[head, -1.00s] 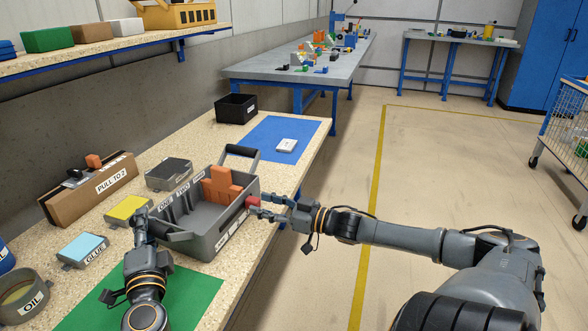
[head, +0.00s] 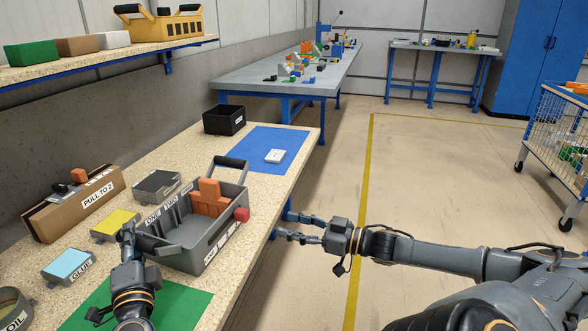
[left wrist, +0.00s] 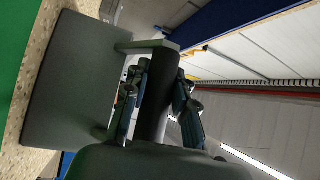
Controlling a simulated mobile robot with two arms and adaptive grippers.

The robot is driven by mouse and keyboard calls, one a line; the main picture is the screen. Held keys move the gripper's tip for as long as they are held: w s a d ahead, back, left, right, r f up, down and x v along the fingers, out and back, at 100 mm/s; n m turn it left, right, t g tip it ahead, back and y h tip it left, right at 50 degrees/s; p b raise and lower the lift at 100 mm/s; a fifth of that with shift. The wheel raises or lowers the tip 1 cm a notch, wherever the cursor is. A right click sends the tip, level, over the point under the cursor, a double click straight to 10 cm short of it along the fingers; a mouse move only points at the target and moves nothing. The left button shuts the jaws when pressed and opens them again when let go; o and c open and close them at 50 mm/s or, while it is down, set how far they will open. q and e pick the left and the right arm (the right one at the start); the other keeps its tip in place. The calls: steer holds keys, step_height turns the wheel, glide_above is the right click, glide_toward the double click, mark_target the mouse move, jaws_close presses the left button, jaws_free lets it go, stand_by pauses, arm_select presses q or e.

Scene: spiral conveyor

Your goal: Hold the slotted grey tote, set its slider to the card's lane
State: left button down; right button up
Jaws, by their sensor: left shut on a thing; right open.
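The slotted grey tote (head: 206,240) stands on the bench, with lane labels on its left wall, orange blocks (head: 209,197) inside and a raised far handle (head: 231,163). A red slider knob (head: 241,214) sticks out of its right side. My left gripper (head: 127,235) is shut on the tote's near handle; the left wrist view shows its fingers either side of the dark handle bar (left wrist: 158,100). The card reading "PULL TO 2" (head: 98,195) is on a brown box.
A black bin (head: 224,121) and a white device (head: 275,156) on a blue mat (head: 255,145) are beyond.

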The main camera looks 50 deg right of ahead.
arm_select(q)
steer(key=shift+f, duration=0.25)
steer(key=c, duration=1)
jaws_free()
steer(key=shift+w, duration=0.1)
steer(key=shift+r, duration=0.15)
steer(key=v, duration=0.7)
steer(key=shift+s, duration=0.25)
steer(key=shift+s+a, duration=0.1)
steer(key=shift+s, duration=0.05)
